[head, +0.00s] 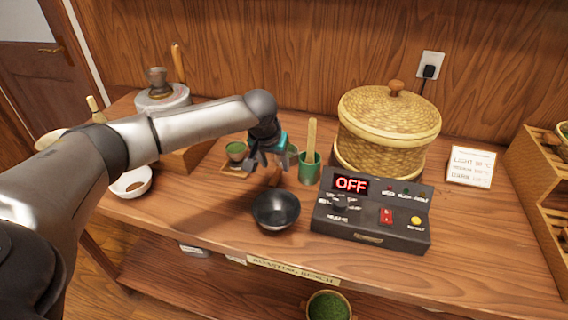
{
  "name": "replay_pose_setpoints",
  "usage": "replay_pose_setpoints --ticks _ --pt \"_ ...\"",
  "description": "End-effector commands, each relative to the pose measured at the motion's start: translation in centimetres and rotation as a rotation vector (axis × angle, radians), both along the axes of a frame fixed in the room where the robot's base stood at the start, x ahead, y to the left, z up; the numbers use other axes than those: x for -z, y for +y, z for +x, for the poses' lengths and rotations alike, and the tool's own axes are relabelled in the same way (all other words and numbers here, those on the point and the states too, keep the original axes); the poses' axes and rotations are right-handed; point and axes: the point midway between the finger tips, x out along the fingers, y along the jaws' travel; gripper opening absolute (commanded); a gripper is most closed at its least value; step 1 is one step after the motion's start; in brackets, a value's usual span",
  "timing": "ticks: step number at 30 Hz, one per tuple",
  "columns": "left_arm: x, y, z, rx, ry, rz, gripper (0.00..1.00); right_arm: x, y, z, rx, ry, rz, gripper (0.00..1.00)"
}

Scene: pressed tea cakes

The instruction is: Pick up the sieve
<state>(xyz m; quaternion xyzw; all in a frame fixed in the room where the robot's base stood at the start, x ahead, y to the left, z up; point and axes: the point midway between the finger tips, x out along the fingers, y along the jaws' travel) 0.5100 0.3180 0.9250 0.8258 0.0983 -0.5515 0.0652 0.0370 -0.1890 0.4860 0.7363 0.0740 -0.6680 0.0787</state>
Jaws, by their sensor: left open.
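I cannot make out a sieve for certain. My left gripper (265,163) is open and points down over the bench, above and behind a dark round bowl (276,211). A small brown piece (275,178) shows just under its fingers; I cannot tell what it is or whether they touch it. A pale round thing (50,138) lies at the far left, partly hidden by my left arm, with a short wooden handle (95,105) showing beyond the arm. My right gripper is out of view.
A green cup (309,172) holding a wooden tool stands right of the gripper. A control box (370,240) reads OFF before a lidded basket (385,125). A small cup (236,152), a white bowl (143,181) and a stone mill (163,98) stand left. Bare wood lies right of the box.

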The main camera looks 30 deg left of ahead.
Motion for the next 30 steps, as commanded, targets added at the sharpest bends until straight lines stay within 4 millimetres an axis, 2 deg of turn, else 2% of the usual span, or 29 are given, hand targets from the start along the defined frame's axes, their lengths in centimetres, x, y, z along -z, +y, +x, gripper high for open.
replay_pose_setpoints --ticks 3,7,17,30 --pt "1.9 0.1 0.8 -0.001 0.001 -0.001 0.57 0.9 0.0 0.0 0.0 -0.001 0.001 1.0" --pt "3.2 0.2 1.3 0.0 0.002 -0.001 0.57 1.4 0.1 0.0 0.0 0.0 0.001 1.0" --pt "3.6 0.3 1.5 0.001 0.0 -0.001 0.57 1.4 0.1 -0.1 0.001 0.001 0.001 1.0" --pt "3.6 0.3 1.5 0.0 0.001 -0.001 0.09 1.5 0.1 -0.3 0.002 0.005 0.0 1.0"
